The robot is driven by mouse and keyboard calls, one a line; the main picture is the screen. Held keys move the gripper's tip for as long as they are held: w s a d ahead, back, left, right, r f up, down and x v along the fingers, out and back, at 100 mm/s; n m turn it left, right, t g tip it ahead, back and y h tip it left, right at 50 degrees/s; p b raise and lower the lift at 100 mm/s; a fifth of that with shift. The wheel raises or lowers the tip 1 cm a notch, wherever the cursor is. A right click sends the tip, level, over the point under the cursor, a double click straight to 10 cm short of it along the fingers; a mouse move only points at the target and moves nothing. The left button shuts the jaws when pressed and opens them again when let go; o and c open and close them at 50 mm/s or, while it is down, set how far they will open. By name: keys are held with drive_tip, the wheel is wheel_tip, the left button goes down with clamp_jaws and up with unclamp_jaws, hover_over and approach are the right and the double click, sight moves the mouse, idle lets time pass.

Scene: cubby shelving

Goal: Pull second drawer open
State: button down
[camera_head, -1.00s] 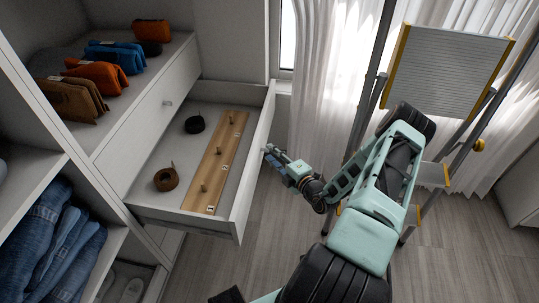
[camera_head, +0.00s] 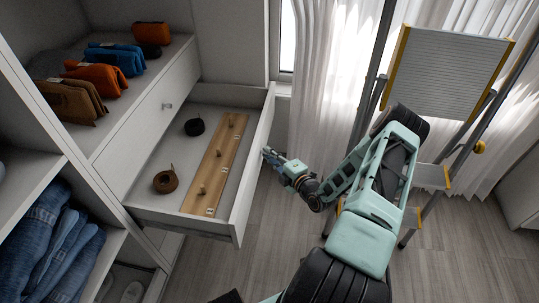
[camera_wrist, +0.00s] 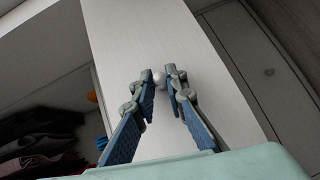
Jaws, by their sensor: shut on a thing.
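The second drawer (camera_head: 254,172) is a white drawer, pulled well out below the upper closed drawer (camera_head: 140,125). Its front panel fills the middle of the wrist view (camera_wrist: 150,35). A small round knob (camera_wrist: 159,77) on this panel sits between my fingertips. My gripper (camera_head: 268,154) is at the outer face of the panel. In the wrist view, its two blue-grey fingers (camera_wrist: 161,83) close in from both sides on the knob. The head view hides the knob behind the panel and the fingers.
Inside the drawer are rolled belts (camera_head: 165,182) and a wooden strip with pegs (camera_head: 214,168). Folded cloth items (camera_head: 118,60) lie on the shelf above; jeans (camera_head: 52,240) are at lower left. A stepladder (camera_head: 432,70) stands right of my arm.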

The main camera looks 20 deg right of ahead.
drive_tip(key=s+d, duration=0.2)
drive_tip(key=d, duration=0.2)
drive_tip(key=shift+s+d, duration=0.1)
drive_tip(key=shift+s, duration=0.3)
drive_tip(key=c, duration=1.9)
unclamp_jaws()
drive_tip(key=shift+c, duration=0.2)
drive_tip(key=v, duration=1.2)
